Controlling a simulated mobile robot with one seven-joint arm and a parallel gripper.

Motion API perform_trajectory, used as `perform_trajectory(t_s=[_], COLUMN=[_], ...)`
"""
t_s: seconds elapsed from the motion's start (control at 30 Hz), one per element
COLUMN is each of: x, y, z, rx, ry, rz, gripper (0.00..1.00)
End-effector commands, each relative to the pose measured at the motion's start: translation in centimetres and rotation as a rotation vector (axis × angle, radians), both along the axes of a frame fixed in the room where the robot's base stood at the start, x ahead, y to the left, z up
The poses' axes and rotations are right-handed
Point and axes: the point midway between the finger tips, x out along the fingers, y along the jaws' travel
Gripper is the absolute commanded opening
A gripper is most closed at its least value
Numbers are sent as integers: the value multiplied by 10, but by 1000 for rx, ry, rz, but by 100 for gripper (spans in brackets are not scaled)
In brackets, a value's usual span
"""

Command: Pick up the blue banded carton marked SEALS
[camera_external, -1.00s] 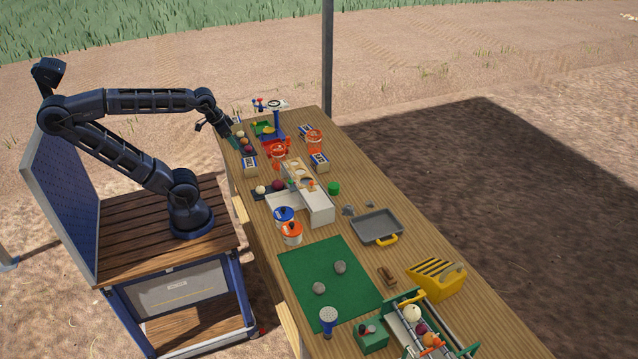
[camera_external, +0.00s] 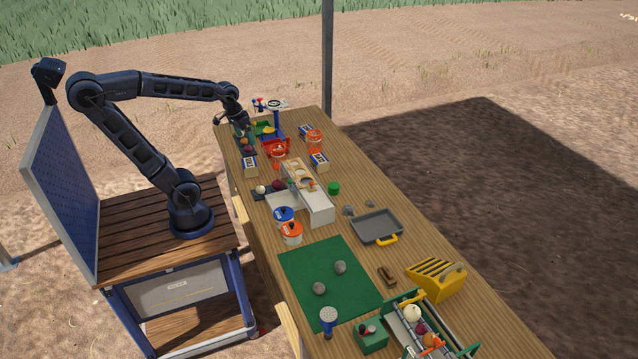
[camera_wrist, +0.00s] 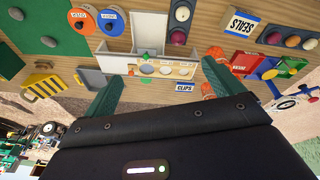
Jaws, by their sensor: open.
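The blue banded carton marked SEALS (camera_wrist: 242,24) lies on the table in the upper right of the wrist view, its label readable. In the external view the same carton (camera_external: 250,164) sits near the table's robot-side edge. My gripper (camera_wrist: 160,84) is open, its two green fingers wide apart and nothing held between them. The carton is outside the fingers, up and to the right in the wrist view. In the external view my gripper (camera_external: 241,128) is above the far end of the table, beyond the carton; its fingertips are hard to make out.
An onion tray (camera_wrist: 265,35) is beside the carton on one side, a dark tray (camera_wrist: 190,32) on the other. The green mat (camera_external: 310,270) is mostly clear.

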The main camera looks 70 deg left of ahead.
Motion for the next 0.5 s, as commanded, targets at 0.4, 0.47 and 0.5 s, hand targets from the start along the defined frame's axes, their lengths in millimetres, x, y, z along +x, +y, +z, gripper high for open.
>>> perform_trajectory(t_s=[0.4, 0.47, 0.5], x=[55, 61, 64], y=[78, 91, 100], z=[-48, -57, -63], rx=[-123, -141, -154], ry=[159, 180, 194], rz=[314, 361, 391], gripper=[93, 93, 93])
